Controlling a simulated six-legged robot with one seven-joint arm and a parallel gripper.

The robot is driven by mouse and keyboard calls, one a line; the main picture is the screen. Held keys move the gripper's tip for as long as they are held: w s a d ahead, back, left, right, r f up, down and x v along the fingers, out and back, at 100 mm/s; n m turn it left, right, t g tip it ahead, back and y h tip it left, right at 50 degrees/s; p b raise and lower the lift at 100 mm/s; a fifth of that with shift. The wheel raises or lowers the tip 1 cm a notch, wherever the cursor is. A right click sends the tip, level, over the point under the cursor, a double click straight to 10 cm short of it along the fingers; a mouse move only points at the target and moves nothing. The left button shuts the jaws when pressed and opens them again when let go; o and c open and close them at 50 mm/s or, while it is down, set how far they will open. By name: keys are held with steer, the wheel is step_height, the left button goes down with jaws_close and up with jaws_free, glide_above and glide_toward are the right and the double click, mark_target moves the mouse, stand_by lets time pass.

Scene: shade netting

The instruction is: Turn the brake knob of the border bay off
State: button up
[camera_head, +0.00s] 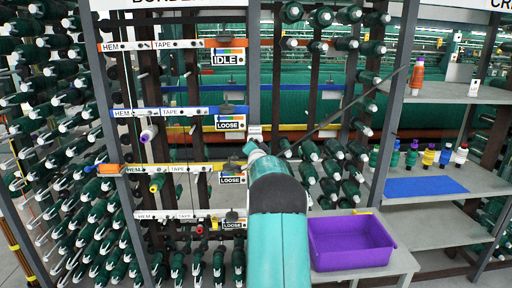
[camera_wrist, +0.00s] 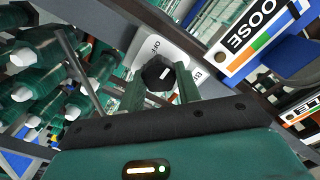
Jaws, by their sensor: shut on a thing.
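The brake knob (camera_wrist: 158,74) is black and faceted, with a light mark on its face. It stands on a white label plate (camera_wrist: 180,48) with dark lettering, seen turned and only partly readable. My gripper (camera_wrist: 160,88) has its two green fingers on either side of the knob, shut on it. In the head view my gripper (camera_head: 252,147) reaches the post at the right of the border bay and hides the knob. A bit of the white plate (camera_head: 255,130) shows just above it.
Border bay signs read IDLE (camera_head: 228,57) at the top and LOOSE (camera_head: 230,123) on the lower rows. A purple bin (camera_head: 352,242) stands at lower right, and shelves with small bottles lie further right.

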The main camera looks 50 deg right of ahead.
steer(key=n, duration=0.8)
steer(key=shift+n, duration=0.4)
steer(key=o, duration=1)
steer(key=shift+c, duration=0.2)
steer(key=shift+a, duration=0.1)
steer(key=v, duration=1.3)
steer(key=shift+s+a, duration=0.25)
steer(key=shift+s, duration=0.05)
